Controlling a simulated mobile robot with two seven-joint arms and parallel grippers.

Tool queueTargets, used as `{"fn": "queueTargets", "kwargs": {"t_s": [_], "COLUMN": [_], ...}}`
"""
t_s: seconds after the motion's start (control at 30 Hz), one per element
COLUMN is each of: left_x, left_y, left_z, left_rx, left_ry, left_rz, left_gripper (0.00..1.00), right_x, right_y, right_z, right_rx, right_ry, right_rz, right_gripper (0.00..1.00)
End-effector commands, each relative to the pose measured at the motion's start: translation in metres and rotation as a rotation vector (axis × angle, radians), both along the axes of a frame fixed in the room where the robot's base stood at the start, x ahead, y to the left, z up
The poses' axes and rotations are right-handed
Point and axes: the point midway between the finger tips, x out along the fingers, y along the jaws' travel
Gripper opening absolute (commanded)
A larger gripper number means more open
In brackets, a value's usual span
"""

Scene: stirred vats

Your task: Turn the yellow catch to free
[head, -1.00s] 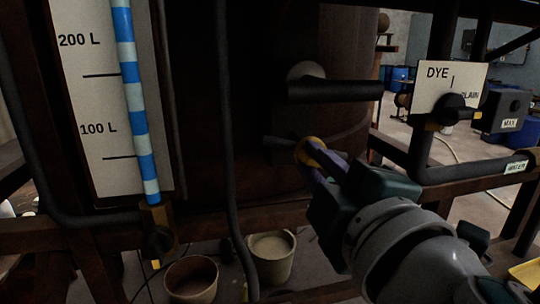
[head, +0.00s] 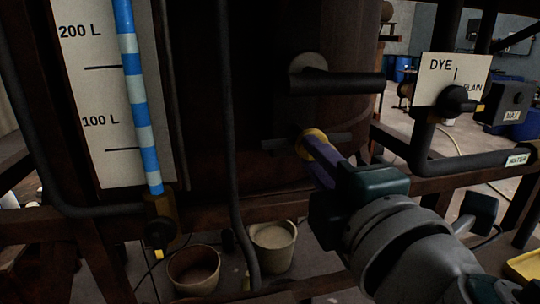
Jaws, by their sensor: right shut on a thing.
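The yellow catch (head: 311,141) is a small round yellow piece low on the front of the dark vat (head: 270,90), below a thick black handle (head: 345,85). My right gripper (head: 316,153) comes in from the lower right, and its purple fingers are shut on the catch. The fingers cover part of the catch, so its exact angle is hard to read. A grey bar shows behind the catch on both sides. My left gripper is not in view.
A level gauge (head: 105,120) with a blue and white tube stands at left. A DYE/PLAIN valve plate (head: 440,75) with a black knob is at right. Two buckets (head: 193,270) (head: 272,245) stand on the floor below. A dark hose hangs left of the catch.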

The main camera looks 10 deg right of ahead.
Motion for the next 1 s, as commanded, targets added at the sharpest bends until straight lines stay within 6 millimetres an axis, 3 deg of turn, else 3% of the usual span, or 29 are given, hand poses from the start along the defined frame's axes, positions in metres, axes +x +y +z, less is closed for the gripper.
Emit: {"fn": "queueTargets", "kwargs": {"t_s": [0.1,0.13,0.37,0.7,1.0], "left_x": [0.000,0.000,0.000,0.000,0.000], "left_y": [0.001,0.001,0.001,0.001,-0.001], "left_z": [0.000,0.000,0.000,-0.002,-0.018], "left_rx": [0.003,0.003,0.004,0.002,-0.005], "left_ry": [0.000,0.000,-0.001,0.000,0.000], "left_rz": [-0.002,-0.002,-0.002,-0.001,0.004], "left_gripper": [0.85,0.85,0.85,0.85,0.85], "right_x": [0.000,0.000,0.000,-0.005,-0.058], "right_y": [0.000,0.000,0.000,0.000,-0.002], "right_z": [-0.002,-0.002,-0.001,-0.002,-0.005], "right_rx": [-0.003,-0.003,-0.001,0.000,0.001], "right_ry": [0.004,0.004,0.003,0.002,0.005], "right_rz": [0.001,0.001,0.000,0.001,0.001], "right_gripper": [0.00,0.22,0.48,0.49,0.49]}}
